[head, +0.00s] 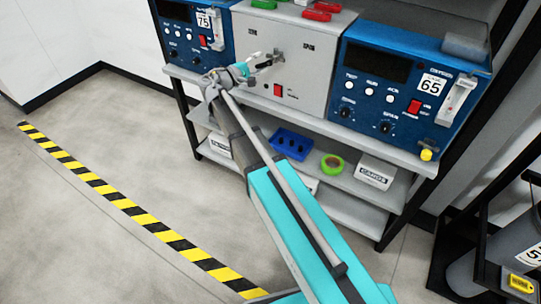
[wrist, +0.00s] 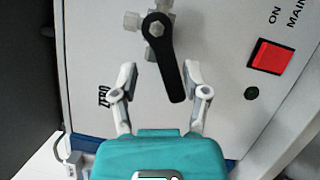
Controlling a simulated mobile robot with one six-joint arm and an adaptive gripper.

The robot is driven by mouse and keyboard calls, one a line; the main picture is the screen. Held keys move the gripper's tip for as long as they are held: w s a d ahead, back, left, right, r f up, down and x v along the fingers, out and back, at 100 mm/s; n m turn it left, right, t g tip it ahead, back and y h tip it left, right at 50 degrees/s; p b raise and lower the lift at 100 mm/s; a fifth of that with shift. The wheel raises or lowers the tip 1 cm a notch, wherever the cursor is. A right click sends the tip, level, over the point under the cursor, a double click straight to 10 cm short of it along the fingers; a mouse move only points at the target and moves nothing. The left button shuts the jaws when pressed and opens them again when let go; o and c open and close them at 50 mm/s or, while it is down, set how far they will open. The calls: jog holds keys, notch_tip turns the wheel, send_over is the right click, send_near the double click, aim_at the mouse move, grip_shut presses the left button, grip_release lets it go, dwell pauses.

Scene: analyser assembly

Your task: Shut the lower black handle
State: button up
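One black handle (wrist: 165,65) shows in the wrist view, on a metal valve with several pale fittings (wrist: 155,22) on the grey front panel. It points down the picture, slightly tilted to the right. My gripper (wrist: 158,72) is open, with one finger on each side of the handle, the right finger closer to it. No contact shows, and the depth between fingers and handle is hard to tell. In the head view my gripper (head: 251,67) is at the panel, just left of the metal valve fittings (head: 273,57). The handle is too small to make out there.
The grey panel (head: 312,75) has a red switch (wrist: 271,56) near the valve. Blue analysers (head: 400,85) stand on both sides. Shelves below hold a blue tray (head: 291,144), green tape (head: 332,164) and a white box (head: 375,172). The floor at left is clear.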

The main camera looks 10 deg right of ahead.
jog(key=m+p, duration=0.1)
jog(key=r+m+y+p, duration=0.1)
jog(key=shift+w+r+m+g+p, duration=0.1)
jog(key=shift+r+m+g+p, duration=0.15)
jog(key=shift+m+g+p, duration=0.15)
jog(key=v, duration=1.4)
jog(key=s+d+f+g+y+b, duration=0.1)
jog(key=s+d+f+y+b, duration=0.1)
jog(key=f+b, duration=0.4)
jog(key=s+d+f+m+g+y+b, duration=0.1)
jog(key=s+d+f+b, duration=0.4)
jog(key=f, duration=1)
jog(key=s+d+f+m+g+y+b, duration=0.1)
jog(key=s+d+f+g+y+b, duration=0.2)
jog(key=f+b, duration=0.4)
jog(key=shift+s+d+f+y+b, duration=0.5)
jog(key=shift+d+f+y, duration=0.7)
jog(key=shift+f, duration=0.95)
jog(key=shift+d+r, duration=0.1)
